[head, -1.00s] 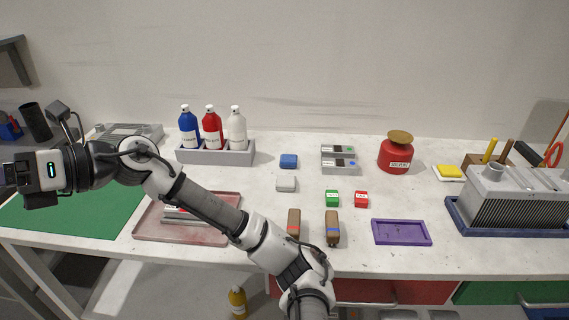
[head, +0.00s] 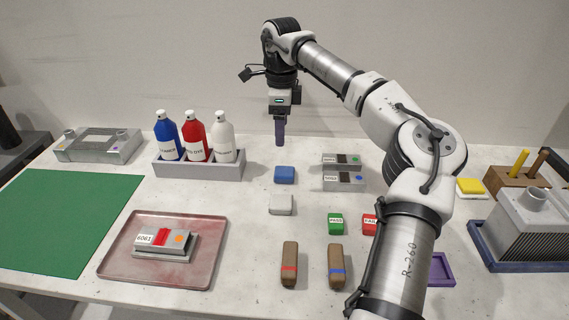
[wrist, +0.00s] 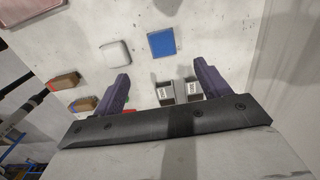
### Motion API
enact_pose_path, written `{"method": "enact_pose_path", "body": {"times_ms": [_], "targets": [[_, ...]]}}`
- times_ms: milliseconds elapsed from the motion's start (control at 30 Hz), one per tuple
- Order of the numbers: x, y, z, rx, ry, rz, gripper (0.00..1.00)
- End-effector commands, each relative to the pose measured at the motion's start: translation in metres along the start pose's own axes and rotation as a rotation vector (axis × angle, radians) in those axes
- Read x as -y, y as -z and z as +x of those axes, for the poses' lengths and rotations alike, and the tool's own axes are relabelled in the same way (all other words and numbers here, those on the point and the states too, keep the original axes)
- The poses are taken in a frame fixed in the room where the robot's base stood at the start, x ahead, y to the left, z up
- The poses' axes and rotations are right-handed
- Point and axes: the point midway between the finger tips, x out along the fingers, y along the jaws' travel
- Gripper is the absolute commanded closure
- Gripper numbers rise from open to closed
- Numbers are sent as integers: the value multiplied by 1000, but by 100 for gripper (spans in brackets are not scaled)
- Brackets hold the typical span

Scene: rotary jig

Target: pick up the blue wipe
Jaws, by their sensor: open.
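The blue wipe (head: 285,174) is a small folded blue block lying flat on the white bench, behind the pale grey wipe (head: 281,204). It also shows in the wrist view (wrist: 162,43), with the grey one (wrist: 115,53) to its left. My gripper (head: 280,142) points down above and apart from the blue wipe, toward the back of the bench. In the wrist view my gripper (wrist: 162,82) has its two dark purple fingers spread wide, with nothing between them held. Nothing hides the blue wipe.
A grey rack (head: 199,165) with blue, red and white bottles stands left of the wipe. Two grey blocks (head: 344,180) lie close on its right. Green block (head: 335,224) and two brown brushes (head: 290,262) are nearer the front. A reddish tray (head: 113,263) is front left.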

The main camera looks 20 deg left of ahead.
Motion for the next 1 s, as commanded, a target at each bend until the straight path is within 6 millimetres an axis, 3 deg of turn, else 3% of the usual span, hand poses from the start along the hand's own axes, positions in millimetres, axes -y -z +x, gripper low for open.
{"method": "enact_pose_path", "body": {"times_ms": [133,500,767,1000], "targets": [[0,3,11,-8,-3,2,25],[0,3,77,-5,-3,1,25],[1,4,96,-4,-4,2,25],[3,7,130,-4,-2,1,25]]}}
